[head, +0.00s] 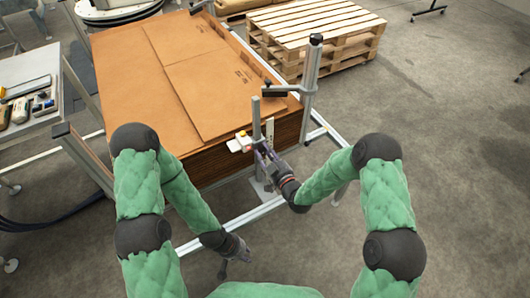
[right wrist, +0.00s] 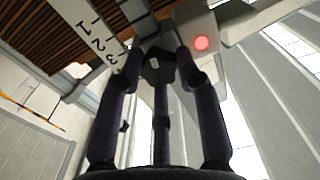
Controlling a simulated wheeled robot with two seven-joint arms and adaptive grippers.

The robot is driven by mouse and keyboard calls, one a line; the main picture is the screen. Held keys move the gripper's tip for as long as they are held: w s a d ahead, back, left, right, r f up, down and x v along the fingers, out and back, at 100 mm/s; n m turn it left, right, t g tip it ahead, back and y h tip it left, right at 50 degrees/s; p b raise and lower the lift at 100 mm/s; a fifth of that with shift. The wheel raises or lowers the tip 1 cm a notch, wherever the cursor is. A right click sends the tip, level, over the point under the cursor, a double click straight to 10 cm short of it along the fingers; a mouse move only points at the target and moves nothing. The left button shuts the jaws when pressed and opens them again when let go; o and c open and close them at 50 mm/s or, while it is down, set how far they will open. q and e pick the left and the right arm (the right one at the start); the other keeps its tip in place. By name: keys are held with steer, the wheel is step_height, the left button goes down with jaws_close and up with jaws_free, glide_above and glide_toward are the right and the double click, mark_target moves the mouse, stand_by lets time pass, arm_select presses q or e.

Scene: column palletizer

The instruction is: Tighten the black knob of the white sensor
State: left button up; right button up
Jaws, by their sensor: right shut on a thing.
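The white sensor (head: 238,145) with a yellow top sits at the front corner of the cardboard stack, beside a grey upright post. In the right wrist view the sensor (right wrist: 206,22) shows a round glowing red light. The black knob (right wrist: 157,68) is between the fingers of my right gripper (right wrist: 160,75), which is shut on it. In the head view my right gripper (head: 263,152) is at the post, just right of the sensor, and hides the knob. My left gripper (head: 235,262) hangs low over the floor, away from the sensor; its fingers are too small to judge.
A numbered scale (right wrist: 93,38) runs beside the knob. The cardboard stack (head: 190,75) lies behind, with a taller clamp post (head: 311,72) at its right. A side table (head: 28,95) with small items stands left, and a wooden pallet stack (head: 315,35) behind. Floor at right is clear.

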steer(key=shift+w+r+m, duration=0.1)
steer(key=shift+m, duration=0.3)
steer(key=m+b, duration=0.1)
steer(key=m, duration=0.2)
steer(key=shift+d, duration=0.1)
steer(key=m, duration=0.3)
steer(key=shift+r+m+b, duration=0.1)
steer(key=shift+m+b, duration=0.2)
steer(key=shift+b, duration=0.05)
steer(key=m, duration=0.3)
steer(key=shift+m, duration=0.3)
steer(key=m, duration=0.4)
steer(key=shift+w+d+b, duration=0.1)
steer(key=shift+b, duration=0.25)
steer(key=shift+m, duration=0.3)
